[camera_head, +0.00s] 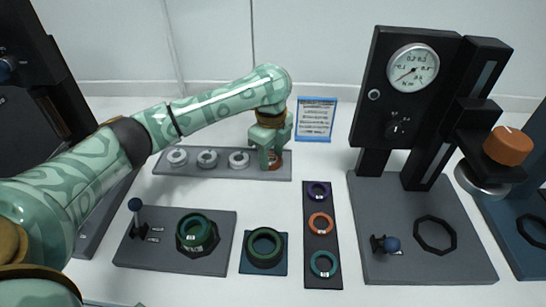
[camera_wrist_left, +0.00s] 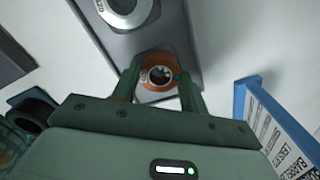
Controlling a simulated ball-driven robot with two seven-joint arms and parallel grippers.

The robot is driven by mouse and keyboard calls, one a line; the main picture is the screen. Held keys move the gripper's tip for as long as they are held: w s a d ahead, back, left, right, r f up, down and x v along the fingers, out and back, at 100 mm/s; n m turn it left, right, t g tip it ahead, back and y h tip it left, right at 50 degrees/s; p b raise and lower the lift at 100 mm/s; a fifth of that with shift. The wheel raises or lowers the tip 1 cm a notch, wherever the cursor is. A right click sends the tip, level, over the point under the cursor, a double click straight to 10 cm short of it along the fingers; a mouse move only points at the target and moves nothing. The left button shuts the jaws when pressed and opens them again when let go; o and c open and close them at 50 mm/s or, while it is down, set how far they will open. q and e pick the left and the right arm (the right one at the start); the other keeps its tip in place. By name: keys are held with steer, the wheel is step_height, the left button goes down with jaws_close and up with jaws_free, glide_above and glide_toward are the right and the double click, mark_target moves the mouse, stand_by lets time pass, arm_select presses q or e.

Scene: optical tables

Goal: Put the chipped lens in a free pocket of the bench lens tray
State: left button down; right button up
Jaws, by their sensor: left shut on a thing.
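My left gripper (camera_head: 270,158) is shut on a lens in an orange ring (camera_wrist_left: 158,73). A jagged pale mark shows in its dark centre in the left wrist view, so I take it for the chipped lens. In the head view this orange ring (camera_head: 276,161) shows partly behind the fingers, at the right end of a long grey tray (camera_head: 222,171). I cannot tell whether it rests in the tray or is just above it. Several white-ringed lenses, one of them the right-hand lens (camera_head: 238,159), sit in a row left of it. My right gripper is out of view.
A dark strip (camera_head: 320,249) holds purple, orange and teal rings. Left of it are a green ring on a blue pad (camera_head: 248,266) and a grey plate (camera_head: 143,261) with a knob and green ring. A gauge stand (camera_head: 383,105) rises at right. A blue-framed sign (camera_head: 315,140) stands near the gripper.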

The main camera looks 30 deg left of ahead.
mark_target(271, 159)
arm_select(q)
steer(key=shift+s+r, duration=0.1)
steer(key=shift+r, duration=0.05)
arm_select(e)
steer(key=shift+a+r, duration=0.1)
arm_select(q)
steer(key=c, duration=0.8)
jaws_free()
steer(key=shift+o, duration=0.2)
step_height(271, 159, up, 12)
steer(key=p, duration=0.7)
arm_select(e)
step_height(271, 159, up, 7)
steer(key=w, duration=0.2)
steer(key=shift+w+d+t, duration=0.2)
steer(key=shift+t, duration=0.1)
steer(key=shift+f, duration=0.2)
